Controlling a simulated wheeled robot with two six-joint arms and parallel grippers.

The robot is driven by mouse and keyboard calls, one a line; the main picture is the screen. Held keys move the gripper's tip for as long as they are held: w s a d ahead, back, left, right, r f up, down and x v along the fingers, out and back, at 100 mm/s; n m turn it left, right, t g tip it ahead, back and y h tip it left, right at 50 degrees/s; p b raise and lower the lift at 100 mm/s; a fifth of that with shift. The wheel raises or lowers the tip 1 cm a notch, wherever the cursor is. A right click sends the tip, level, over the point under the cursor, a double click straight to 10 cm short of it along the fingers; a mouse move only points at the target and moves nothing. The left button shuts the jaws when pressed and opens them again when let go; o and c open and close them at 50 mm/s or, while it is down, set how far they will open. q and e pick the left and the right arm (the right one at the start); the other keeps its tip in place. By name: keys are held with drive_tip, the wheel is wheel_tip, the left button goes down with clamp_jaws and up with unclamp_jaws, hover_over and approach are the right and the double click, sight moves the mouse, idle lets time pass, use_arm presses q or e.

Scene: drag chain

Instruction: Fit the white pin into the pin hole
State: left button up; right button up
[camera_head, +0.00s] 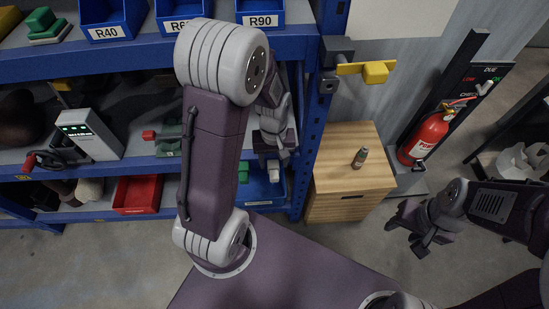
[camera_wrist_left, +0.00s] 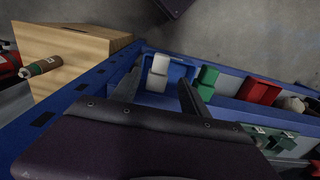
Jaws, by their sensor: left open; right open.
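White pieces, which may include the white pin, lie in a blue bin and show in the left wrist view (camera_wrist_left: 160,63). In the head view a white piece (camera_head: 273,173) shows in the blue bin (camera_head: 270,199). My left gripper (camera_wrist_left: 160,78) is open, with its fingers on either side of the white pieces in the picture; I cannot tell if it touches them. In the head view my left gripper (camera_head: 272,160) is partly hidden over the bin. No pin hole can be made out clearly. My right gripper (camera_head: 408,230) is open and empty at the right.
Green blocks (camera_wrist_left: 206,80) sit beside the white pieces. A red bin (camera_head: 137,195) stands further left. The blue shelf edge (camera_head: 300,150) is close to the left arm. A wooden cabinet (camera_head: 350,175) with a small bottle (camera_head: 360,157) and a fire extinguisher (camera_head: 424,137) stand right.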

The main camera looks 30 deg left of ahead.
sight(274, 173)
use_arm(q)
wheel_tip(274, 173, down, 7)
drive_tip(key=shift+r+b, duration=0.2)
drive_tip(key=shift+b, duration=0.75)
drive_tip(key=shift+s, duration=0.1)
clamp_jaws()
